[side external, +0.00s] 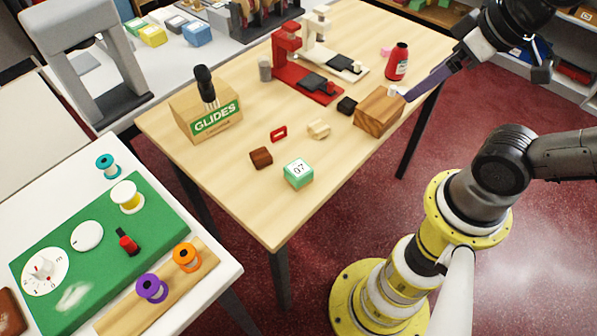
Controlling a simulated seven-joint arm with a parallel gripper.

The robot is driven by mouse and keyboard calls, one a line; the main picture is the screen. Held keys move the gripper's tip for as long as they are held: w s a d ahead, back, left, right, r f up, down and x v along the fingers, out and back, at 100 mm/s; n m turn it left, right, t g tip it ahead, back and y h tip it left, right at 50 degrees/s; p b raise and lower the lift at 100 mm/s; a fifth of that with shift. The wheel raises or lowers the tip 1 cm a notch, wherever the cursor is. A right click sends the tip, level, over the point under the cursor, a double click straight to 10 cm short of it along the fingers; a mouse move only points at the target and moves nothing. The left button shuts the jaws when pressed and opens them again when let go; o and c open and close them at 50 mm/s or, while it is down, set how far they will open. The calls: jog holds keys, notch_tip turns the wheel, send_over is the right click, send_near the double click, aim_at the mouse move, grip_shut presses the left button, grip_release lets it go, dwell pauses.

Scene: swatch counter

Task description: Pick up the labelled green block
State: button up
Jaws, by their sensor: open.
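The green block (299,182) sits on the wooden table near its front edge, in the middle of the side view. It is pale green with a white label on top reading "07". It stands clear of its neighbours. My gripper (470,76) is at the upper right, by the table's right edge, well away from the green block. It is open, and I see nothing held in it.
A brown block (261,158), a cream block (318,130) and a red frame-like piece (279,133) lie behind the green block. The wooden block (379,110) is at right. A "GLIDES" box (207,112) stands left. The table (275,215) is bare in front.

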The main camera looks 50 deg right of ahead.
jog(key=m, duration=0.3)
jog(key=m+g, duration=0.6)
jog(key=m, duration=1.1)
send_over(299, 168)
notch_tip(299, 168, down, 12)
notch_tip(299, 168, down, 13)
jog(key=shift+f, duration=0.15)
jog(key=c, duration=1.4)
